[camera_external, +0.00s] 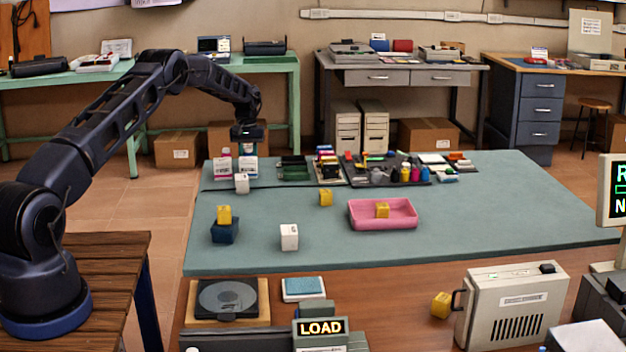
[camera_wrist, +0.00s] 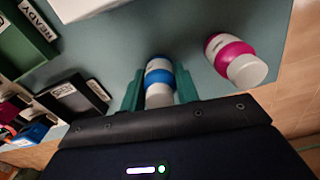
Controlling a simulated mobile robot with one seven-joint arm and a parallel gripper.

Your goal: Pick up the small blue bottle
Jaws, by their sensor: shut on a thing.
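The small blue bottle (camera_wrist: 159,77) has a blue band and a white cap. In the wrist view it sits between the two green fingers of my gripper (camera_wrist: 160,90), which are shut on its sides. In the external view my gripper (camera_external: 248,146) points down over the back left of the green mat, with the blue bottle (camera_external: 248,166) below it. I cannot tell whether the bottle touches the mat. A pink bottle with a white cap (camera_wrist: 235,58) stands close by on the right in the wrist view, apart from the fingers.
A white cube (camera_external: 241,184) is just in front of the bottles. Dark trays and boxes (camera_external: 293,168) stand to the right. A pink tray (camera_external: 359,218) holds a yellow cube. The mat's right side (camera_external: 520,205) is clear.

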